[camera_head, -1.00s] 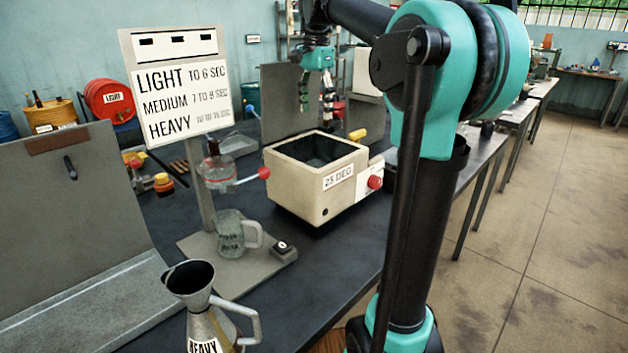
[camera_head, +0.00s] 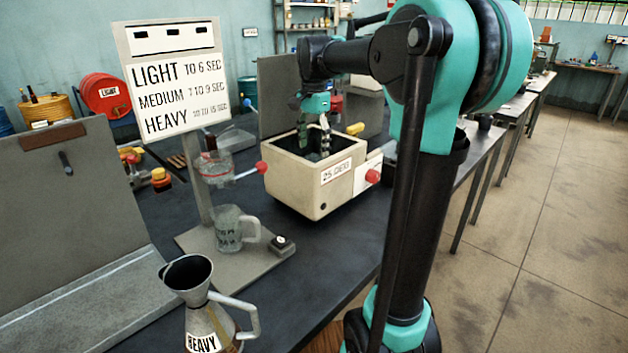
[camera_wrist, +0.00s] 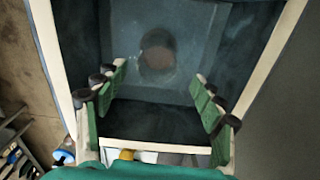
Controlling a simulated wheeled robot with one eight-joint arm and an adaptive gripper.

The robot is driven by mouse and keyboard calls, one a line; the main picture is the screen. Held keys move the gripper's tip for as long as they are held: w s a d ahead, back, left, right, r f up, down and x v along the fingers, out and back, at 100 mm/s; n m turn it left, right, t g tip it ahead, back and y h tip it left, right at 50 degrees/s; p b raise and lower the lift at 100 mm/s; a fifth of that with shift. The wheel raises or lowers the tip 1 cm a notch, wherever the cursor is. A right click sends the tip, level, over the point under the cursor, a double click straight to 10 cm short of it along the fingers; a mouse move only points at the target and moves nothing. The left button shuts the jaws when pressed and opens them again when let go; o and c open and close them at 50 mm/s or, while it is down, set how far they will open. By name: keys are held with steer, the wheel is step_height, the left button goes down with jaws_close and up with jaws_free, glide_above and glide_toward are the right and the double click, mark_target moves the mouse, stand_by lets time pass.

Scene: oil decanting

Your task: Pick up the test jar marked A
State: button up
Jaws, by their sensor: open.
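A round jar-like shape (camera_wrist: 157,52) with a brownish middle stands inside the bath, seen from above in the wrist view. No letter A is readable on it, and I cannot tell its marking. The cream box-shaped bath (camera_head: 297,185) is labelled 25 DEG. My gripper (camera_head: 314,145) points down into the bath's opening in the head view. In the wrist view my gripper (camera_wrist: 160,75) is open, with fingers spread left and right, and nothing is between them. The round shape appears beyond the fingertips. In the head view the bath's wall hides it.
A sign stand (camera_head: 172,75) with a glass mug (camera_head: 229,230) on its base is left of the bath. A red-knobbed arm (camera_head: 245,172) reaches toward the bath's left wall. A metal can marked HEAVY (camera_head: 205,320) stands in front. Dark table (camera_head: 310,270) is clear before the bath.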

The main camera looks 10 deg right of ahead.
mark_target(314, 159)
step_height(314, 159, down, 5)
steer(key=shift+s+r, duration=0.1)
steer(key=shift+s, duration=0.05)
steer(key=shift+c, duration=0.6)
jaws_close()
